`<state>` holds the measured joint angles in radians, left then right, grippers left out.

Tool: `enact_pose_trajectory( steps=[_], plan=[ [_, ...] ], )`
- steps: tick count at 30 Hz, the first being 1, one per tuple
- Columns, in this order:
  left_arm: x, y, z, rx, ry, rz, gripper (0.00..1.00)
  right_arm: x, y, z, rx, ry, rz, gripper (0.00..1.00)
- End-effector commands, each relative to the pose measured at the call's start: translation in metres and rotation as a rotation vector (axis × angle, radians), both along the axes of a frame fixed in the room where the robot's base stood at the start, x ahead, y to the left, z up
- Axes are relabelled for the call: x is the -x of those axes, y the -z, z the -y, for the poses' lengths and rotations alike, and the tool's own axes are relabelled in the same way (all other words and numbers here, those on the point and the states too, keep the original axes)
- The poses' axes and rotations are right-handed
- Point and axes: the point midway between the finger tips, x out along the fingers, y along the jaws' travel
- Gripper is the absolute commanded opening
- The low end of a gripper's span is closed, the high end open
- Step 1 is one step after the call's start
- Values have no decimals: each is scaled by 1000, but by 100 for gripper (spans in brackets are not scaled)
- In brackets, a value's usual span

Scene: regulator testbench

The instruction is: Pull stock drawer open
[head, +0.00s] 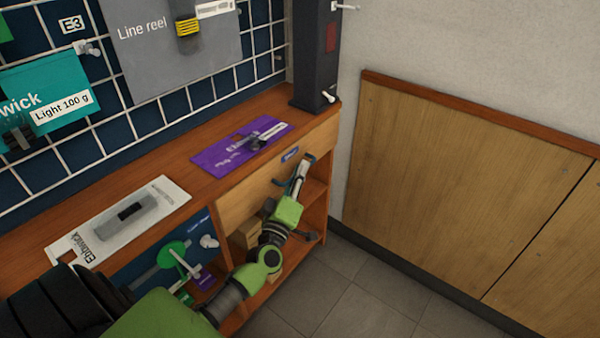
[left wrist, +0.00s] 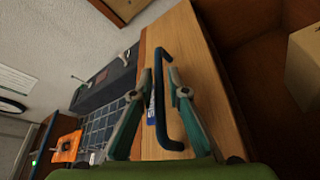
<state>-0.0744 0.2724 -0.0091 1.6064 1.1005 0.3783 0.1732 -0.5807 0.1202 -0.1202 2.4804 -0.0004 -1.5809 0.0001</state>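The stock drawer (head: 242,197) is a light wood front under the countertop, and it looks flush with the cabinet. Its dark blue bar handle (left wrist: 161,95) shows in the left wrist view, beside a small blue label. My left gripper (head: 303,166) is at the right part of the drawer front, by the handle. In the left wrist view, the teal fingers of the left gripper (left wrist: 160,76) stand on either side of the handle bar, with small gaps showing. Whether a finger touches the bar cannot be told. My right gripper is not in view.
On the wooden countertop (head: 205,158) lie a purple card (head: 228,156) and a white card (head: 88,243) with a grey tool. Open shelves with boxes (head: 246,236) are below the drawer. A wood-panelled wall (head: 450,170) stands right; the tiled floor (head: 355,285) between is clear.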

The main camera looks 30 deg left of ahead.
Motion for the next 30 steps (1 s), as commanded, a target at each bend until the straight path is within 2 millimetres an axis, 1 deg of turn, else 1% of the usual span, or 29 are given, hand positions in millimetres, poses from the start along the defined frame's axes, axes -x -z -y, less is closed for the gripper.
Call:
enact_pose_trajectory(
  steps=[8, 9, 10, 11, 17, 20, 23, 26, 28, 30],
  plan=[
    [-2, 0, -1, 0, 0, 0, 15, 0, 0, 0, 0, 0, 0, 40],
    [-2, 0, -1, 0, 0, 0, 10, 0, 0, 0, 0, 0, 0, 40],
    [-2, 0, -1, 0, 0, 0, 2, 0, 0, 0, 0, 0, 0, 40],
    [-2, 0, -1, 0, 0, 0, 0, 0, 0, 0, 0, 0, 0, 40],
    [-2, 0, 0, 0, 0, 0, 0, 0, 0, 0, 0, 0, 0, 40],
    [-1, -1, 3, 1, 0, -1, 0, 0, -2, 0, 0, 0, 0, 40],
    [-1, -2, 11, 3, 0, 0, 0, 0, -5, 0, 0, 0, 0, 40],
    [1, -2, 25, 4, 0, -1, 0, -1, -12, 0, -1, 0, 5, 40],
    [1, -3, 38, 5, 0, -2, 0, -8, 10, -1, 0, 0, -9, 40],
    [3, -3, 53, 6, 0, -2, 0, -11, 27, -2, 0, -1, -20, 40]
  ],
)
